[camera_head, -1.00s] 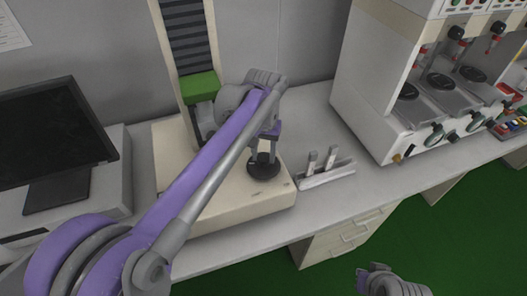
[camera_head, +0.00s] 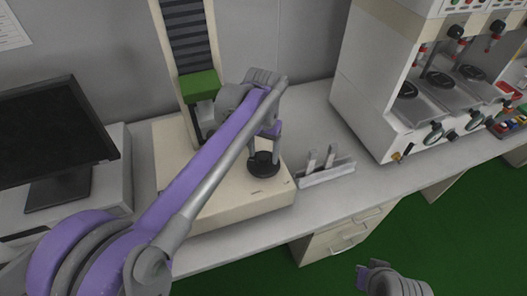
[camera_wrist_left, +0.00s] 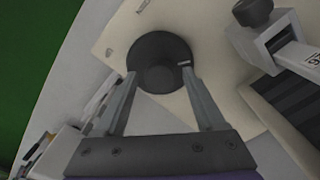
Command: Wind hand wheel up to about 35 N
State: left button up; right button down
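The hand wheel (camera_head: 264,168) is a black round wheel on the front of the cream base of a test stand (camera_head: 225,205). My left gripper (camera_head: 264,148) is at the wheel from above. In the left wrist view its two fingertips (camera_wrist_left: 158,72) lie apart at opposite sides of the black wheel (camera_wrist_left: 160,46). I cannot tell whether they press on the rim or stand just clear of it. My right gripper (camera_head: 368,275) hangs over the green floor at the bottom, away from the bench; its finger gap is unclear. No readable force value shows.
The stand's column (camera_head: 187,40) carries a green block (camera_head: 199,85). A dark monitor (camera_head: 50,135) is at left. A small rack (camera_head: 327,173) with two upright pieces is right of the stand. A large white multi-station machine (camera_head: 370,90) is at far right. Bench between them is clear.

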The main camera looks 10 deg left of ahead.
aim_at(263, 156)
pick_arm(q)
jog(key=shift+r, duration=0.1)
notch_tip(263, 156, up, 11)
jog(key=p, duration=0.1)
jog(key=shift+f, duration=0.2)
dwell(0.4)
jog(key=s+a+f+t+p, duration=0.2)
jog(key=s+f, duration=0.4)
jog(key=s, duration=0.4)
jog(key=s+a+f+n+t+p, duration=0.1)
jog(key=s+a+f+t+p, duration=0.1)
jog(key=s+f, duration=0.4)
jog(key=s+a+t, duration=0.1)
jog(key=s, duration=0.4)
jog(key=shift+f+p, duration=0.4)
